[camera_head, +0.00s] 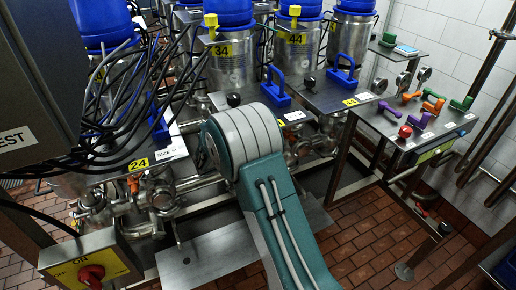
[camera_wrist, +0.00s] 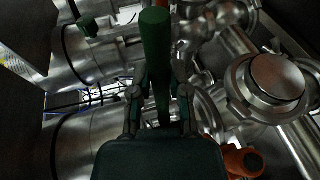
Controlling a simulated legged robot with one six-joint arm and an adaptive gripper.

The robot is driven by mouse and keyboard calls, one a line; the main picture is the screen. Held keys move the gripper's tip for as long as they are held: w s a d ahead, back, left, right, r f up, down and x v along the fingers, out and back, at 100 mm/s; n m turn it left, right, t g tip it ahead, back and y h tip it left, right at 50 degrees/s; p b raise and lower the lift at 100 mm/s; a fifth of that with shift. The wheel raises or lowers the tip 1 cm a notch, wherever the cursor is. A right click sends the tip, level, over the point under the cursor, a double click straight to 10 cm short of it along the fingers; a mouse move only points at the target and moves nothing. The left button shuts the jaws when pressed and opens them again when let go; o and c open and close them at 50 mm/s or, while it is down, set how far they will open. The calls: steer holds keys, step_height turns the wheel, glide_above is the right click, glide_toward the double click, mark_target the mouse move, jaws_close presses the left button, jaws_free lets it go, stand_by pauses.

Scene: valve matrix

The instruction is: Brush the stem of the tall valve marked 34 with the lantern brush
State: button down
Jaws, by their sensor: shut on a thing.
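The tall valve marked 34 (camera_head: 232,72) is a steel cylinder with a blue top and a yellow 34 label, behind my arm in the head view. Its stem cannot be made out. In the wrist view my gripper (camera_wrist: 160,92) is shut on a dark green round handle (camera_wrist: 155,38), which I take to be the lantern brush; no bristles show. In the head view my own arm hides the gripper and the brush. The wrist view shows steel pipework close around the gripper; I cannot tell which valve it belongs to.
Valve 44 (camera_head: 293,50) stands right of valve 34. Blue handles (camera_head: 275,86) rise from the steel plates. Black cables (camera_head: 120,90) hang at the left. A steel side table (camera_head: 395,118) holds several coloured tools. In the wrist view a round steel cap (camera_wrist: 277,78) and an orange part (camera_wrist: 243,161) are close by.

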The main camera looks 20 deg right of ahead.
steer(key=shift+s, duration=0.1)
steer(key=shift+s+r, duration=0.25)
steer(key=shift+s, duration=0.45)
steer(key=shift+w+r, duration=0.15)
steer(key=shift+w, duration=0.7)
steer(key=shift+d, duration=0.2)
steer(key=shift+s, duration=0.15)
steer(key=s, duration=1.2)
steer(key=shift+s+d, duration=0.25)
steer(key=shift+s, duration=0.15)
stand_by(0.7)
